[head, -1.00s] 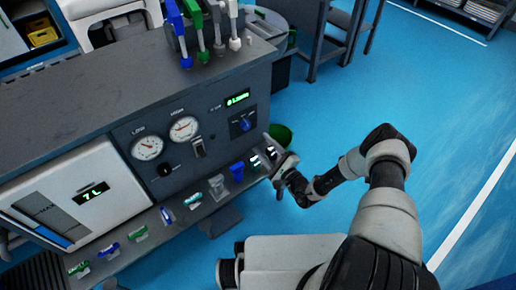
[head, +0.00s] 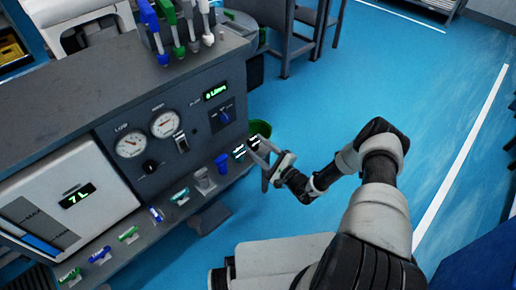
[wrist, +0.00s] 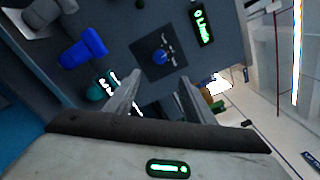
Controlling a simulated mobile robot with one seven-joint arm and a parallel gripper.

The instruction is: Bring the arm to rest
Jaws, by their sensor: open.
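My gripper (head: 264,163) is at the right end of the test bench (head: 60,133), in front of its panel. Its two fingers are spread and nothing is between them. In the wrist view my gripper (wrist: 155,90) also shows open, with the blue knob (wrist: 161,57) and the green digital display (wrist: 202,25) beyond the fingertips. My arm reaches out from the lower right, bent at the elbow, over the blue floor.
The bench ledge carries a blue part (head: 221,163) and several small coloured valves. A green bucket (head: 260,129) stands behind my gripper. Two gauges (head: 165,124) sit on the panel. The blue floor (head: 310,110) to the right is largely clear.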

